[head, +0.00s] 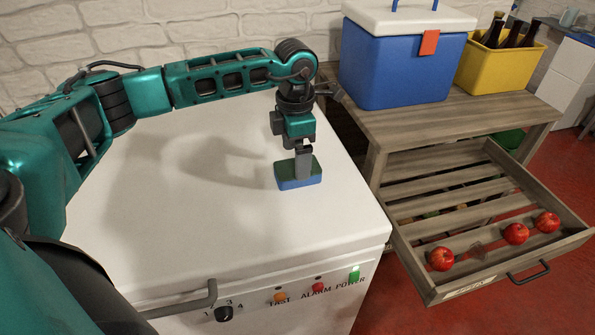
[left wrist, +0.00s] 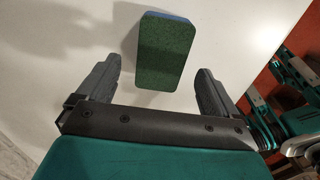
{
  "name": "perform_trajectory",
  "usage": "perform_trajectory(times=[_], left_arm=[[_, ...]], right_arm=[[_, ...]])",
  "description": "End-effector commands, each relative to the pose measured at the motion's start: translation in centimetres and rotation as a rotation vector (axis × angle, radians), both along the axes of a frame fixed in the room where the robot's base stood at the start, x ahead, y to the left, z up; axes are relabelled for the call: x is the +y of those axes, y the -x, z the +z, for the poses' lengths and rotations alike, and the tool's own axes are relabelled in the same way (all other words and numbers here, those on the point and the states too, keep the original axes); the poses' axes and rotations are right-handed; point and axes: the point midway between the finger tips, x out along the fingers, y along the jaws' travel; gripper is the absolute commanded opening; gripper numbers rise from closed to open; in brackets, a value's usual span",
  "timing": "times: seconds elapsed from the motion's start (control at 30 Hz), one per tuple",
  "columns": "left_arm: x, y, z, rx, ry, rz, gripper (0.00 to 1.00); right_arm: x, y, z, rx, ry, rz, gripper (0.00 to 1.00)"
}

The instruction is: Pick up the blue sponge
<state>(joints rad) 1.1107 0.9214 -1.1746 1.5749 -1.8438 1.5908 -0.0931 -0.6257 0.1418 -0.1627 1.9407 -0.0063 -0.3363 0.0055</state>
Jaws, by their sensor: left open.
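The blue sponge (head: 299,182) has a green top layer and lies on the white top of the freezer (head: 210,215), toward its right side. In the left wrist view the sponge (left wrist: 165,50) shows its green face, with a thin blue edge at the top. My left gripper (head: 304,172) points down over the sponge in the head view. In the left wrist view my left gripper (left wrist: 158,90) is open, with one finger on each side of the sponge's near end. I see a gap on both sides. My right gripper is not in view.
A wooden table (head: 450,117) right of the freezer holds a blue cooler (head: 390,70) and a yellow crate (head: 500,65) with bottles. Its open drawer (head: 430,290) holds red apples (head: 441,259). A white brick wall stands behind. The freezer top around the sponge is clear.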

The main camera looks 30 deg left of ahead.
Motion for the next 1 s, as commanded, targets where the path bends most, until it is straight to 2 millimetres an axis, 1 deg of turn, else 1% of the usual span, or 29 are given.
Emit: perform_trajectory(times=[0.03, 0.1, 0.23, 0.33, 0.53, 0.57, 1.0], left_arm=[[-0.1, 0.0, -0.9, 0.005, -0.002, -0.001, 0.94], [-0.3, -0.1, -2.0, 0.005, 0.0, -0.001, 0.94], [-0.3, -0.2, -3.6, 0.004, 0.0, -0.001, 0.94], [-0.3, -0.2, -4.1, 0.001, 0.0, 0.0, 0.94], [-0.3, -0.2, -4.1, 0.001, 0.0, -0.001, 0.94], [-0.3, -0.2, -4.1, 0.001, 0.0, -0.001, 0.92], [-0.3, -0.2, -4.1, 0.001, 0.001, -0.001, 0.5]], right_arm=[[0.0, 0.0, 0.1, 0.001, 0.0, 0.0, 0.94], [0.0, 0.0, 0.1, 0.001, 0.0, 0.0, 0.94], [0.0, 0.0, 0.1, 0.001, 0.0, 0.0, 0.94], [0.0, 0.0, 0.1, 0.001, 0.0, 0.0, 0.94], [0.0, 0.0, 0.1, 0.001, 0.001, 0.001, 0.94], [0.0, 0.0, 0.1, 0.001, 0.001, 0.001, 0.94], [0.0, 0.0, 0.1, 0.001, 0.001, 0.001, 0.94]])
